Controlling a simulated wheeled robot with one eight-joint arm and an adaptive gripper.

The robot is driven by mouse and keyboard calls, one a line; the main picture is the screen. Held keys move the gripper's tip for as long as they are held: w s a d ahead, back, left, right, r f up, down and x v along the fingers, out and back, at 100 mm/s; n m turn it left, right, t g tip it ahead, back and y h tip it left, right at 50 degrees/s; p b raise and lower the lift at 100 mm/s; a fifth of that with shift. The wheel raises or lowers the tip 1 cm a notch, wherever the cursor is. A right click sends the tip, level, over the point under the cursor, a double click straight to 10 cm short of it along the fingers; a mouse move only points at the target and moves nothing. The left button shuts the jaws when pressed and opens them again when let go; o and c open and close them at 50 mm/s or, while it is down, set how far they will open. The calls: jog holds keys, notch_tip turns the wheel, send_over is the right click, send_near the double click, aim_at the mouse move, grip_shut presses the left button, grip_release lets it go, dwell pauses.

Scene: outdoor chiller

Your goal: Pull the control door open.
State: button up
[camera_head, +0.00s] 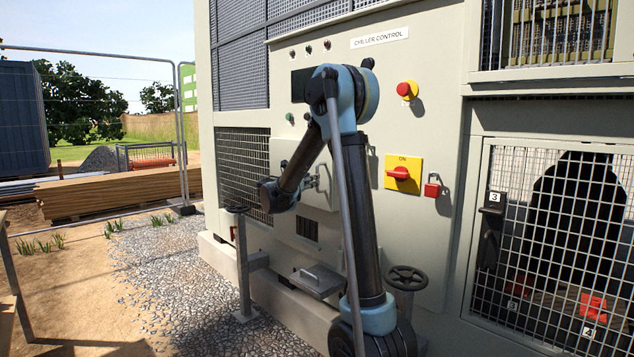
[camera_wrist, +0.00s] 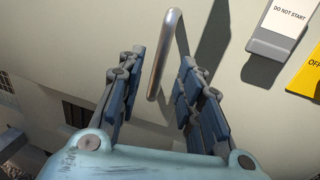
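The control door (camera_head: 320,201) is a pale, flat panel on the chiller's front, partly hidden behind my arm in the head view. It looks shut. In the wrist view, a slim metal bar handle (camera_wrist: 168,45) stands on the pale panel. My gripper (camera_head: 314,181) is at the door, pointing toward it. In the wrist view my gripper (camera_wrist: 161,60) is open, with one finger on each side of the handle. I see gaps between the handle and both fingers. The head view does not show the handle clearly.
Right of the door are a yellow plate with a red ON switch (camera_head: 403,173), a red padlock (camera_head: 432,187) and a red emergency button (camera_head: 407,90). Handwheels (camera_head: 407,278) stand low in front. A mesh door (camera_head: 553,235) is at right. Gravel (camera_head: 165,265) lies open at left.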

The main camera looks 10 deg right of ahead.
aim_at(317, 188)
jog(key=x, duration=0.5)
jog(key=shift+w+d, duration=0.25)
grip_shut()
